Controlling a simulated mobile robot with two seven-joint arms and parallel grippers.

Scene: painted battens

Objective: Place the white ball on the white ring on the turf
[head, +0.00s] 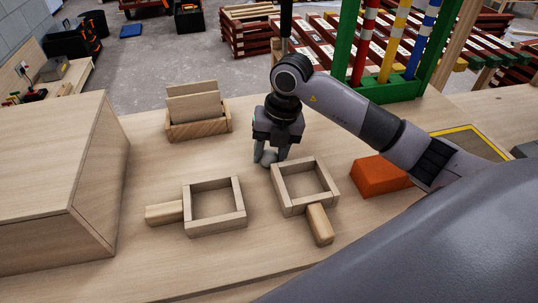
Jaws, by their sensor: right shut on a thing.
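My right gripper (272,155) points down over the middle of the wooden table, just behind the two square wooden frames. It is shut on a small rounded, pale greyish thing (267,158) that looks like the white ball. The fingers cover part of it, and I cannot tell whether it touches the table. I make out no white ring and no green turf in this view. My left gripper is not in view.
Two handled wooden frames (240,228) (333,203) lie in front of the gripper. An orange block (378,177) is at right, a wooden holder (198,128) behind left, a large wooden box (50,170) at left. Painted battens (393,40) stand in a green rack (390,92).

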